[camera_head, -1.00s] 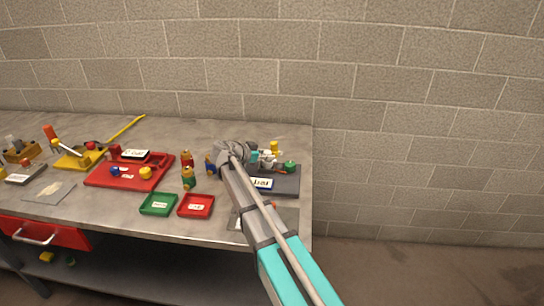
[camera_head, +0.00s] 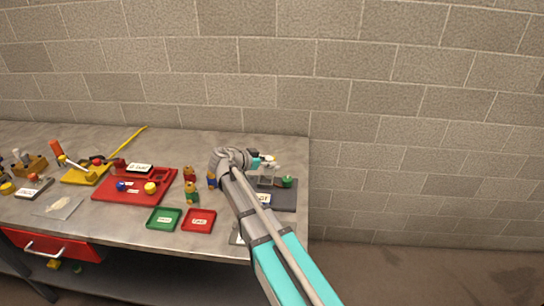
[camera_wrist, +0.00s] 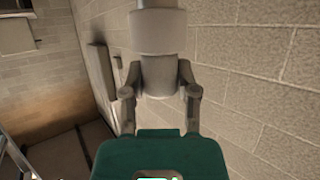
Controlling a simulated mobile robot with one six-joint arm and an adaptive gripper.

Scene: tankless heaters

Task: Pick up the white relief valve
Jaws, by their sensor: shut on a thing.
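In the head view, my gripper (camera_head: 256,163) is over the dark grey tray (camera_head: 285,200) at the right end of the bench. There the wrist hides much of the held piece, and it is hard to tell from the small pale parts behind.
A green-topped part (camera_head: 287,181) stands on the dark tray close to my gripper. Small figure-like red, yellow and green parts (camera_head: 192,192) stand left of my arm. A red tray (camera_head: 110,190), a green bin (camera_head: 164,220) and a red bin (camera_head: 199,221) lie further left. A block wall rises behind.

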